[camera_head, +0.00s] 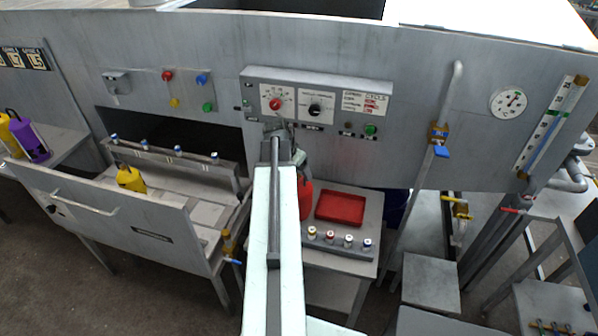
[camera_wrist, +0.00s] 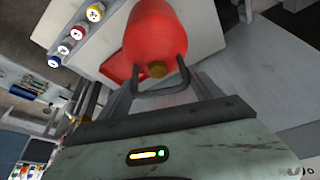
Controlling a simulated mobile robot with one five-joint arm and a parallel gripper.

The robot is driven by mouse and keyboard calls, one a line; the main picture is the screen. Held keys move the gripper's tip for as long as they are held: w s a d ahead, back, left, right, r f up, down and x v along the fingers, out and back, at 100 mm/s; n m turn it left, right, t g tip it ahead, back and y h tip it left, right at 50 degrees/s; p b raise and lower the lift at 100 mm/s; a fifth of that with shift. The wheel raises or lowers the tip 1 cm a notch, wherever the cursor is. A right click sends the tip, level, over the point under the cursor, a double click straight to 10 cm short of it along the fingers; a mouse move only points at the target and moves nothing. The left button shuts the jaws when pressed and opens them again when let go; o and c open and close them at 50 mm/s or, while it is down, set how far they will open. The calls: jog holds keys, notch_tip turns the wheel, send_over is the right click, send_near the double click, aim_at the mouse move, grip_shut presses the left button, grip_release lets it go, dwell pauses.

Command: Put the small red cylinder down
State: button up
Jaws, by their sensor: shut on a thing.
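The small red cylinder (camera_wrist: 157,28) hangs at my gripper (camera_head: 300,158). It is a rounded red body with a brass valve and a dark loop handle. In the head view the red cylinder (camera_head: 305,200) shows below the gripper, partly hidden by my arm, over the left part of a grey side table (camera_head: 330,270). My gripper is shut on it at the handle end; the jaws themselves are mostly hidden. I cannot tell whether the cylinder's base touches the table.
A red tray (camera_head: 340,208) lies right of the cylinder. A rack (camera_head: 340,248) with several small capped vials runs along the table's front. The control panel (camera_head: 318,97) is behind. A yellow cylinder (camera_head: 131,179) stands on the left bench, a purple one (camera_head: 33,143) farther left.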

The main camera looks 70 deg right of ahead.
notch_tip(320, 180, down, 3)
jog(key=b, duration=0.3)
jog(key=shift+f+b, duration=0.2)
jog(key=shift+b, duration=0.1)
jog(key=shift+f, duration=0.15)
jog(key=o, duration=2.1)
jog(key=p+v, duration=1.1)
jog(key=v, duration=0.1)
jog(key=shift+r, duration=0.25)
jog(key=shift+f, duration=0.1)
